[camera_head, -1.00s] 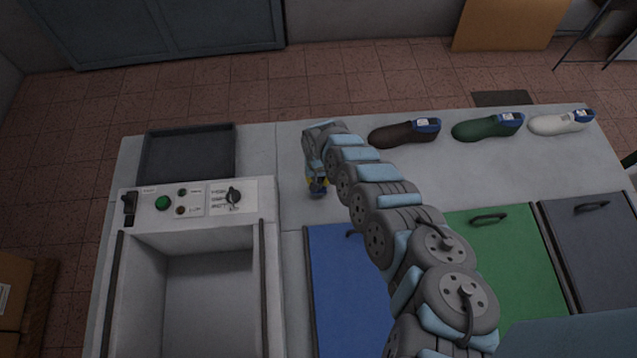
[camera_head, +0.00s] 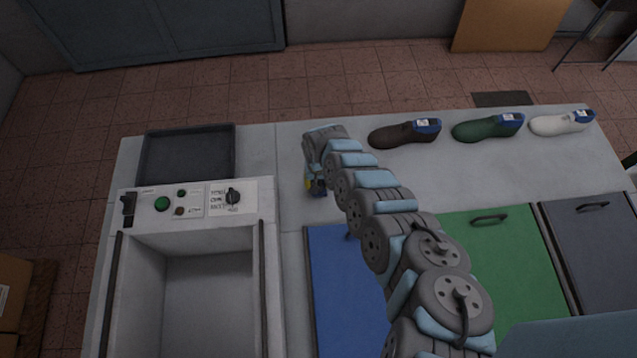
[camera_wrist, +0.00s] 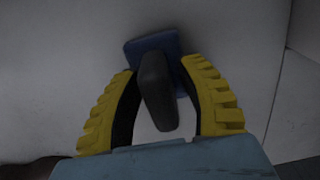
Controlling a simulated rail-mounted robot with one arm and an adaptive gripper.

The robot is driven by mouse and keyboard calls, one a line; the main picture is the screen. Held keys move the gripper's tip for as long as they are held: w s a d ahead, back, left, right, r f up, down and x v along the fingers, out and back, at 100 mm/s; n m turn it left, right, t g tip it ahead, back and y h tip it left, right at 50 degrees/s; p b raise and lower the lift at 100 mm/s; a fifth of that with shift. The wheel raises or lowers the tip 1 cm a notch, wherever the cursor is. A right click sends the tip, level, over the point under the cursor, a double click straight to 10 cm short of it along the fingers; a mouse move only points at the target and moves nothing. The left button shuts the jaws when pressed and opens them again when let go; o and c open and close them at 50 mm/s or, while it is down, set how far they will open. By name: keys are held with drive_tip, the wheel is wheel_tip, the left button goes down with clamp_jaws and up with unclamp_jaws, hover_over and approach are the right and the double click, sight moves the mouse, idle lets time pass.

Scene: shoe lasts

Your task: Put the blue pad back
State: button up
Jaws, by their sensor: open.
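A small blue pad (camera_wrist: 140,47) with a dark upright grip (camera_wrist: 157,90) shows in the wrist view, over a pale surface. My gripper (camera_wrist: 160,67) is open, with one yellow finger on each side of the dark grip. Gaps show between the grip and the lower parts of both fingers; I cannot tell whether the tips touch the pad. In the head view my gripper (camera_head: 316,187) is low over the pale counter, behind the large blue panel (camera_head: 335,290). The small pad is mostly hidden there by my gripper.
Green (camera_head: 505,260) and grey (camera_head: 597,250) handled panels lie to the right. Brown (camera_head: 395,134), green (camera_head: 480,128) and white (camera_head: 555,123) shoes stand along the back. A black tray (camera_head: 188,155) and an open-topped machine (camera_head: 230,199) are at left. Counter between gripper and tray is clear.

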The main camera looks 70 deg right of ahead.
wheel_tip(320, 180, up, 3)
drive_tip(key=shift+d+r+p, duration=0.1)
drive_tip(key=shift+d+p, duration=0.05)
drive_tip(key=shift+p, duration=0.4)
drive_tip(key=shift+r+p, duration=0.4)
drive_tip(key=shift+r, duration=4.1)
